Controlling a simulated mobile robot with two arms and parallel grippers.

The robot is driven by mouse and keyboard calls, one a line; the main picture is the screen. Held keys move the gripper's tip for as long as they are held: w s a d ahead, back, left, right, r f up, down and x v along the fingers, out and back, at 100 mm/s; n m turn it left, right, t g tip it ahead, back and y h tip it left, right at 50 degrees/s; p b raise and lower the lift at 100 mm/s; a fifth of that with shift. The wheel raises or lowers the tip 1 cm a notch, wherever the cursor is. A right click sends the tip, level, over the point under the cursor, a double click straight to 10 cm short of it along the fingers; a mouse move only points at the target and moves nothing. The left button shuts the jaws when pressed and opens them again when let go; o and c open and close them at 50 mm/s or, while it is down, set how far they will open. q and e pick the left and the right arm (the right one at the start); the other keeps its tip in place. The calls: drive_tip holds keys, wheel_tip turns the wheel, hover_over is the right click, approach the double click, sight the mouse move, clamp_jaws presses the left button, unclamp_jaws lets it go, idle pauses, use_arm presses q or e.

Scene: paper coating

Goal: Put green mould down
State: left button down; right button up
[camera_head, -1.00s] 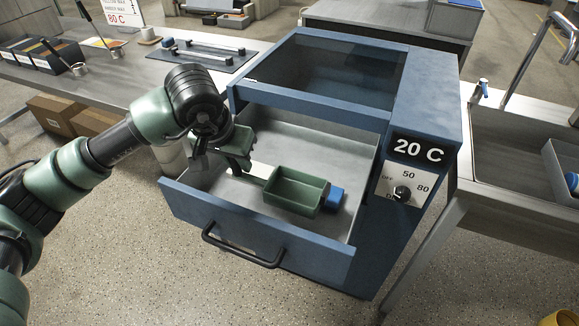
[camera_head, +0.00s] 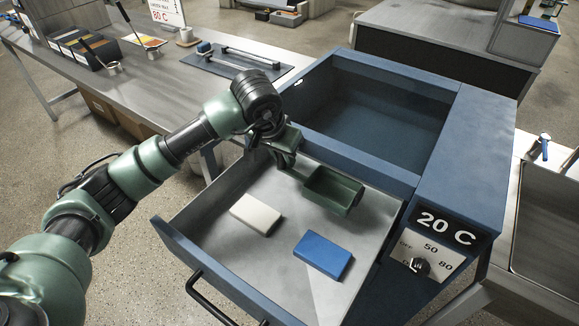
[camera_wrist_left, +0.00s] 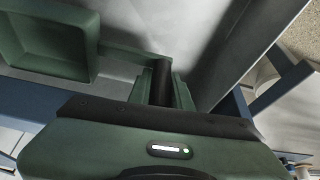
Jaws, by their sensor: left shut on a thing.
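The green mould (camera_head: 333,190) is a small open rectangular tray with a handle. It is over the back part of the open drawer (camera_head: 178,229); I cannot tell whether it touches the drawer floor. My left gripper (camera_head: 287,162) is shut on the mould's handle, to the left of the tray. In the left wrist view the mould (camera_wrist_left: 45,45) is at the upper left, looks empty, and its handle runs into the gripper (camera_wrist_left: 163,85). My right gripper is not in view.
A white block (camera_head: 256,214) and a blue block (camera_head: 323,255) lie on the drawer floor, in front of the mould. The oven (camera_head: 470,150) reads 20 C. A workbench (camera_head: 165,85) with dark trays and ladles stands at the back left.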

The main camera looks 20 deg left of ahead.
sight(281, 171)
use_arm(q)
drive_tip(key=shift+f, duration=0.95)
drive_tip(key=shift+s+f+b, duration=0.2)
drive_tip(key=shift+s+b, duration=0.1)
drive_tip(key=shift+b, duration=0.05)
drive_tip(key=shift+s+a, duration=0.1)
drive_tip(key=shift+s, duration=0.1)
drive_tip(key=shift+f, duration=0.3)
wheel_tip(281, 171, down, 3)
drive_tip(key=shift+w+r+b, duration=0.15)
drive_tip(key=shift+b, duration=0.65)
drive_tip(key=shift+f, duration=0.35)
drive_tip(key=shift+r, duration=0.15)
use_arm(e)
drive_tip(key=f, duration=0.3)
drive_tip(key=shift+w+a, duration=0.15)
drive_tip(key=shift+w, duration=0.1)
